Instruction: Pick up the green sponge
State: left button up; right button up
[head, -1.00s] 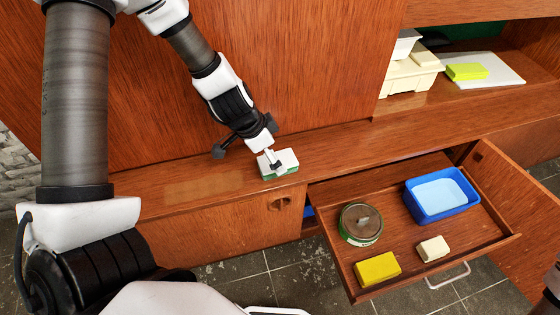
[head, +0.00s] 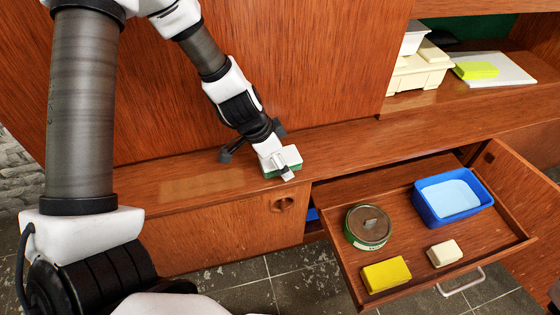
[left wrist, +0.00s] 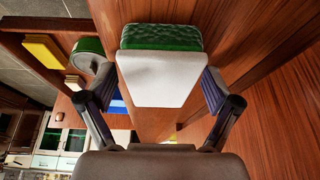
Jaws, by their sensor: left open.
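The sponge (head: 292,155), white on top with a green layer below, lies on the wooden ledge just left of the open drawer. In the left wrist view its white face and green layer (left wrist: 160,38) show between the two fingers. My left gripper (head: 280,165) is open at the sponge, reaching down from the upper left and hiding part of it. In the left wrist view the fingers of my left gripper (left wrist: 160,95) stand apart on either side of the sponge. I cannot tell whether either finger touches it. My right gripper is not in view.
The open drawer (head: 405,225) holds a blue tub (head: 430,212), a round green tin (head: 367,227), a yellow block (head: 386,275) and a cream block (head: 444,253). A wooden panel (head: 300,70) rises behind the ledge. A yellow-green block (head: 476,70) lies on a white board at the upper right.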

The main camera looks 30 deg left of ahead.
pick_arm(q)
jog(key=c, duration=1)
jog(key=shift+r, duration=0.1)
